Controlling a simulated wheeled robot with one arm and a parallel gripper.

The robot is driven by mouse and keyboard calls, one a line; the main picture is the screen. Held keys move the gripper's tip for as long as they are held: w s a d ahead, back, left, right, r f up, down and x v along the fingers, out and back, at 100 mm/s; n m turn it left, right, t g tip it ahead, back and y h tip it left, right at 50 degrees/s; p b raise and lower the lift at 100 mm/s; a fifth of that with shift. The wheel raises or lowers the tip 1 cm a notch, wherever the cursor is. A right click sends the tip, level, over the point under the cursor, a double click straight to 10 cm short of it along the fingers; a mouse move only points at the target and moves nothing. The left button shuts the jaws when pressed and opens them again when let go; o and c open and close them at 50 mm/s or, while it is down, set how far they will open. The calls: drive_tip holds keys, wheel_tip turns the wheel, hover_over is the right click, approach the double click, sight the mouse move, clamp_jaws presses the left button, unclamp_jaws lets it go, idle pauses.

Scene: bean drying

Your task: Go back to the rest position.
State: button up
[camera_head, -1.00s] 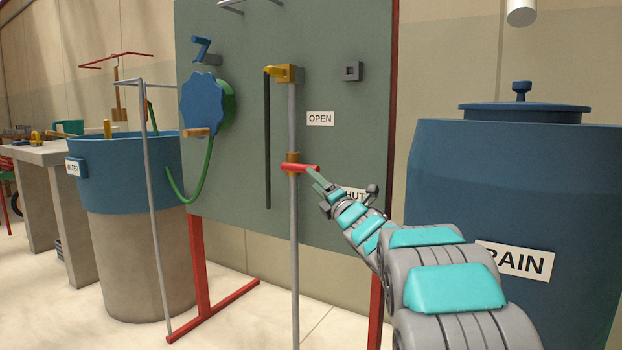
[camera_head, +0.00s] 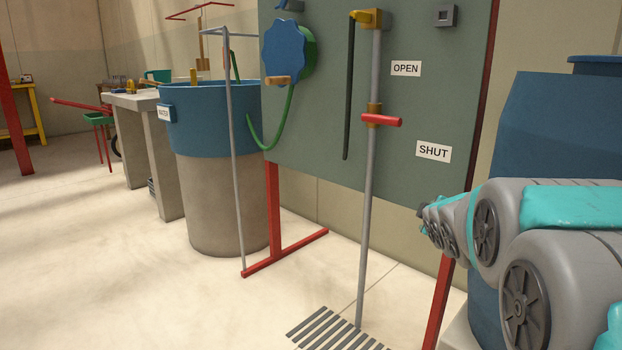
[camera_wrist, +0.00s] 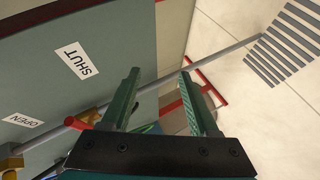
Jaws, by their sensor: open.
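My gripper itself is hard to make out there, hidden by the arm links. In the wrist view my gripper (camera_wrist: 160,100) is open, its two green fingers apart with nothing between them. The red valve handle (camera_head: 382,120) on the grey pipe stands apart from my arm, to its left in the head view, and lies crosswise near the OPEN sign (camera_head: 405,68). The SHUT sign (camera_head: 433,151) is below it.
The green panel (camera_head: 330,140) stands on red legs (camera_head: 274,215). A floor drain (camera_head: 335,330) lies below the pipe. A blue-topped water tub (camera_head: 215,130) and a concrete bench (camera_head: 130,100) stand at left.

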drive_tip(key=s+a+f+m+g+y, duration=0.1)
drive_tip(key=s+a+f+m+g, duration=0.4)
drive_tip(key=s, duration=1)
drive_tip(key=s+a+f+m+g+y, duration=0.1)
drive_tip(key=s+a+f+m+g, duration=0.35)
drive_tip(key=s, duration=1.05)
drive_tip(key=s+a+f+m+g+y, duration=0.1)
drive_tip(key=s+a+f+m+g, duration=0.15)
drive_tip(key=s+f+g, duration=0.85)
drive_tip(key=s+r+t+p, duration=0.2)
drive_tip(key=r+t+p, duration=0.1)
drive_tip(key=r+p, duration=0.3)
drive_tip(key=s+r+t+p, duration=0.2)
drive_tip(key=r+p, duration=0.4)
drive_tip(key=r, duration=0.3)
drive_tip(key=shift+s+a+r+n+t+p, duration=0.15)
drive_tip(key=shift+s+r+n+t+p, duration=0.2)
drive_tip(key=shift+t, duration=0.2)
